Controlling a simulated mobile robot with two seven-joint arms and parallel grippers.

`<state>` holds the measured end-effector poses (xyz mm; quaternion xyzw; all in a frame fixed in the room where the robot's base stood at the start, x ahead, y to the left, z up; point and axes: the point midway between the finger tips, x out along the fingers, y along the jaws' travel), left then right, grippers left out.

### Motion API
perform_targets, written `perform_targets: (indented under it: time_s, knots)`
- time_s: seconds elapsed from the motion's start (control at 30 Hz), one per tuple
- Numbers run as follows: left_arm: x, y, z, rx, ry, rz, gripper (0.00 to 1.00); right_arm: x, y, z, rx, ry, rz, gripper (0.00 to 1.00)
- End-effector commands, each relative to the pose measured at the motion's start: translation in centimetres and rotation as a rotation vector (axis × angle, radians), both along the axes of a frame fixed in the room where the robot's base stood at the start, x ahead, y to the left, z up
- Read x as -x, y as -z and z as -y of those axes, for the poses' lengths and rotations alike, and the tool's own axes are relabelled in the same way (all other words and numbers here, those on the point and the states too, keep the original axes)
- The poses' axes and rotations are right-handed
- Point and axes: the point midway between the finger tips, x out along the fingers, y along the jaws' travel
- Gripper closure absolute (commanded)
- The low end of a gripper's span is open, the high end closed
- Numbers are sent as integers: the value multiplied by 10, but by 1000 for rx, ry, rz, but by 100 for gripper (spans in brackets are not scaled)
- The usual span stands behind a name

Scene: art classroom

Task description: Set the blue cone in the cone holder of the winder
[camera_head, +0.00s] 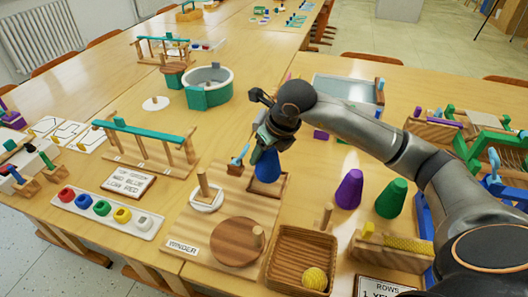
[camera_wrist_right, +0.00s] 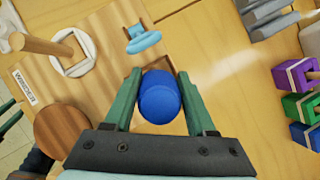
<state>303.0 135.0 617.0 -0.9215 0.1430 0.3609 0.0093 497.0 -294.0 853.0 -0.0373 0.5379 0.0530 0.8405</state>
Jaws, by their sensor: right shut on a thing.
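My right gripper (camera_head: 268,143) points down and is shut on the blue cone (camera_head: 267,169), which shows between the two green fingers in the right wrist view (camera_wrist_right: 160,96). The winder (camera_head: 202,226) is a wooden board with a round disc (camera_head: 237,241), a peg on a white square (camera_head: 206,195) and a light blue part (camera_head: 238,160). The cone is over a square wooden recess (camera_head: 281,186) at the board's back right, which looks like the cone holder. The fingers and cone hide much of it. I cannot tell if the cone's base touches it. My left gripper is not in the head view.
A purple cone (camera_head: 349,189) and a green cone (camera_head: 391,198) stand to the right. A wooden tray (camera_head: 276,278) with a yellow ball (camera_head: 315,278) is in front. A white tray of coloured spools (camera_head: 138,228) lies left. Free tabletop lies behind the winder.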

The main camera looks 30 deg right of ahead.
Motion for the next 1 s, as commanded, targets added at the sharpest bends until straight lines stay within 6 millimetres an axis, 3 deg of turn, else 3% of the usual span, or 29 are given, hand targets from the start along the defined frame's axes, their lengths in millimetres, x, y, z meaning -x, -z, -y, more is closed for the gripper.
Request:
perform_targets:
  time_s: [1.0]
  knots:
    - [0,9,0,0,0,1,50,-1,8,0,0,0,2,100]
